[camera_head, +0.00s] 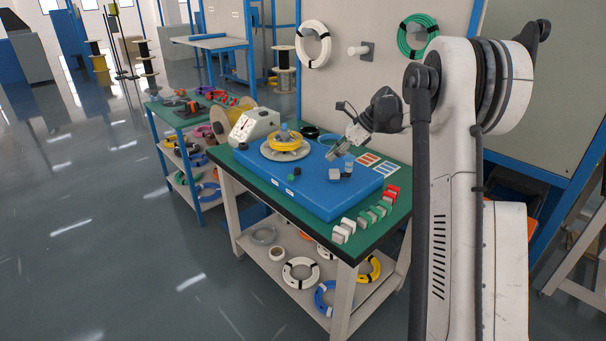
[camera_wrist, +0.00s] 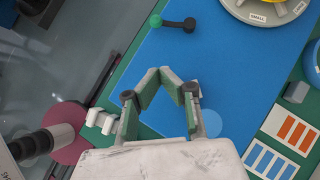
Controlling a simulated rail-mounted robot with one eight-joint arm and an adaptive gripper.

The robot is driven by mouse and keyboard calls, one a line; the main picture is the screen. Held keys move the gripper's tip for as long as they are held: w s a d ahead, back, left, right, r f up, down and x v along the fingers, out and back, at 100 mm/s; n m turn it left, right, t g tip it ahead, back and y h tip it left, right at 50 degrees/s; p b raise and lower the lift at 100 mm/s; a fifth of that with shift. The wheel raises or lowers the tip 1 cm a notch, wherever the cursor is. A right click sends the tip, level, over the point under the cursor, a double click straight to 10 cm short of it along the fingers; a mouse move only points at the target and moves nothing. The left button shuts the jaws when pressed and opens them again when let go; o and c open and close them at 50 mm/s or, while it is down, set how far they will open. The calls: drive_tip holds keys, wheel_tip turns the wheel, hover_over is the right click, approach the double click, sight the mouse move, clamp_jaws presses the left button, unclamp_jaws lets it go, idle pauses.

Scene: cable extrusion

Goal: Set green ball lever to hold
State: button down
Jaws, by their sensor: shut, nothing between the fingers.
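The green ball lever (camera_wrist: 172,22) lies on the blue board (camera_wrist: 230,75) near the top of the wrist view. Its green ball is at the left end and a dark knob at the right end. In the head view the lever (camera_head: 296,170) is small, on the front part of the board, left of my gripper. My gripper (camera_wrist: 161,71) is shut and empty, with its fingertips together above the board, apart from the lever. In the head view my gripper (camera_head: 337,150) hangs over the board's right part. Lever position markings cannot be made out.
A round dial with a "SMALL" label (camera_wrist: 265,10) and a yellow coil (camera_head: 285,141) sit behind the lever. A white machine (camera_head: 254,125) stands at the back left. Red, white and green blocks (camera_head: 367,217) line the table's right side.

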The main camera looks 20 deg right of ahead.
drive_tip(key=b+x, duration=0.1)
drive_tip(key=x, duration=0.9)
drive_tip(key=shift+w+a+f, duration=0.1)
drive_tip(key=shift+w+a, duration=0.15)
drive_tip(key=shift+a, duration=0.25)
drive_tip(key=shift+w+a+f, duration=0.15)
drive_tip(key=shift+w+a, duration=0.15)
drive_tip(key=shift+a, duration=0.2)
drive_tip(key=shift+w+a+f+b, duration=0.15)
drive_tip(key=shift+w+a+b, duration=0.25)
drive_tip(key=shift+a, duration=0.3)
drive_tip(key=shift+d+m, duration=0.1)
drive_tip(key=shift+m, duration=0.2)
